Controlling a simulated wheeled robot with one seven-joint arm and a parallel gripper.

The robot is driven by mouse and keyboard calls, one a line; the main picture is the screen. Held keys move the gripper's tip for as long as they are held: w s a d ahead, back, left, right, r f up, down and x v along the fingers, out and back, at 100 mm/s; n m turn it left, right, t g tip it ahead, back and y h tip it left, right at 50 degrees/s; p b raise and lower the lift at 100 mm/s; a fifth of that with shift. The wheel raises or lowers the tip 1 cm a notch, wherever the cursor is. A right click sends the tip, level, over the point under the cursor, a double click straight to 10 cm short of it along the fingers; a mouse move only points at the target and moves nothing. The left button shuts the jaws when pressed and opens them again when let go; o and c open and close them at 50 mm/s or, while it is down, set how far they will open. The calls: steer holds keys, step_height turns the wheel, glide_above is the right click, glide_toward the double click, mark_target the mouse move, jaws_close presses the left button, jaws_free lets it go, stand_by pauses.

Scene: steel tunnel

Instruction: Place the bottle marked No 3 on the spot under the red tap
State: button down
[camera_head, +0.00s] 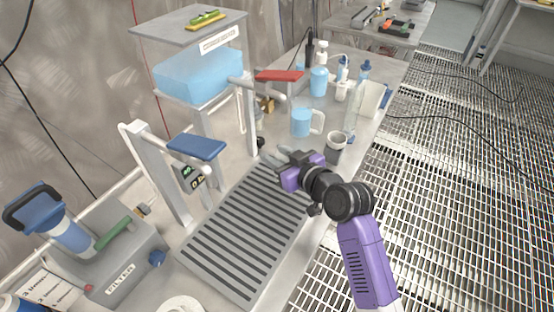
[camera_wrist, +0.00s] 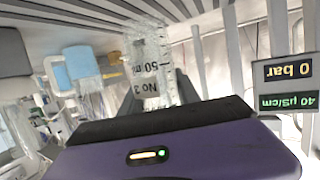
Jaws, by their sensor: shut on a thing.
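My gripper (camera_head: 272,157) is shut on a clear bottle (camera_wrist: 151,70) with black marks reading "50 ml" and "No 3" in the wrist view. The bottle is hard to make out in the head view. The red tap (camera_head: 279,76) stands on a white post at the back of the bench, and my gripper is low and in front of it. The slatted drain grate (camera_head: 245,240) lies partly below my arm. I cannot make out a marked spot under the red tap.
A blue tap (camera_head: 197,147) with a small display (camera_head: 190,177) stands left of the grate. A filter unit (camera_head: 125,265) is at lower left.

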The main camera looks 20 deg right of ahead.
steer(key=shift+f, duration=0.9)
steer(key=shift+f, duration=0.2)
steer(key=c, duration=0.9)
jaws_free()
steer(key=shift+r, duration=0.1)
steer(key=shift+r, duration=0.15)
steer(key=v, duration=1.2)
steer(key=shift+b, duration=0.3)
